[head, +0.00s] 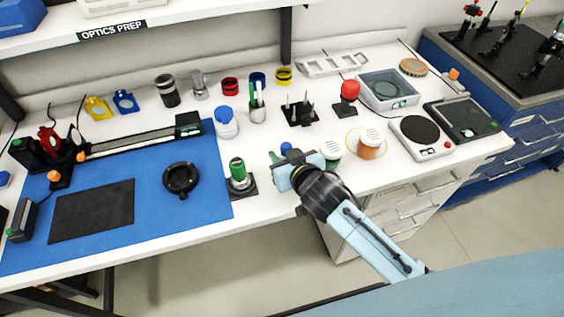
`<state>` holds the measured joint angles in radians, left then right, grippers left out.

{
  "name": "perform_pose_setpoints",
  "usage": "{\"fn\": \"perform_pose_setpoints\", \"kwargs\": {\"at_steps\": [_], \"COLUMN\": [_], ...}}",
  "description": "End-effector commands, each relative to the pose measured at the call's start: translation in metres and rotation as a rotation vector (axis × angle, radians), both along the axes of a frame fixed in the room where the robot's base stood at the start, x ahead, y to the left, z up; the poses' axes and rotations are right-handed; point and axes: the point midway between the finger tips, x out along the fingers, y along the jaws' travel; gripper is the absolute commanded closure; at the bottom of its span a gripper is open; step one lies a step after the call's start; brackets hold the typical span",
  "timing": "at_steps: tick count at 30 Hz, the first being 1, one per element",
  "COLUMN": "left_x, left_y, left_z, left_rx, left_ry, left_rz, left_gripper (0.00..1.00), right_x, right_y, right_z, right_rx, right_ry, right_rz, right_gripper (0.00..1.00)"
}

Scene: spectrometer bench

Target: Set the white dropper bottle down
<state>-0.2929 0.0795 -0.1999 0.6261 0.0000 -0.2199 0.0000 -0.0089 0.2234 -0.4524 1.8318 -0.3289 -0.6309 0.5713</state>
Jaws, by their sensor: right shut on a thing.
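My right gripper (281,161) reaches in from the lower right over the white bench, just right of the blue mat's edge. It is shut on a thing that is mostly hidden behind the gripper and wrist. Only a small blue top (286,147) shows above the fingers, so I take this for the white dropper bottle; its white body is not clearly seen. I cannot tell whether its base touches the bench. My left gripper is not in view.
A green-topped item on a black base (239,177) stands left of the gripper. A white jar with a green label (329,152) stands close right, with an orange jar (370,146) beyond. A white bottle with blue cap (226,126) stands behind left. Bare bench (276,198) lies in front.

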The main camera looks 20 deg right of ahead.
Motion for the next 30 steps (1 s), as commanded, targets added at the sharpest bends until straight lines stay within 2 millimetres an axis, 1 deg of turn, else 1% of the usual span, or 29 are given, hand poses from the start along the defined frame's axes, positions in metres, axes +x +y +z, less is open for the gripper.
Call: {"fn": "perform_pose_setpoints", "kwargs": {"at_steps": [3, 6, 14, 17, 18, 23, 30], "left_x": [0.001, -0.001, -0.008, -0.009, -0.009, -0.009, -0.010], "left_y": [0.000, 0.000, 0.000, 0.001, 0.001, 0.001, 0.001], "left_z": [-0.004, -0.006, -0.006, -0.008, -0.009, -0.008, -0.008], "left_rx": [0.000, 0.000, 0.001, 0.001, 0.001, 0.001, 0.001], "left_ry": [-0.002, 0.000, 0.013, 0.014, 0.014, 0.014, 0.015], "left_rz": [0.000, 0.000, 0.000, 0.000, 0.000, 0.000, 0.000], "left_gripper": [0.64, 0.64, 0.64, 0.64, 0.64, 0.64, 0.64], "right_x": [-0.001, -0.001, 0.000, 0.000, 0.000, 0.000, 0.000], "right_y": [0.000, 0.000, 0.000, 0.000, 0.000, 0.000, 0.000], "right_z": [-0.019, -0.031, -0.031, -0.035, -0.035, -0.035, -0.034], "right_rx": [-0.003, -0.001, 0.000, 0.000, 0.000, 0.000, -0.001], "right_ry": [0.004, 0.003, 0.000, 0.001, 0.001, 0.001, 0.001], "right_rz": [0.000, 0.000, 0.001, 0.000, 0.000, 0.000, 0.000], "right_gripper": [0.91, 0.91, 0.91, 0.91, 0.68, 0.47, 0.47]}}
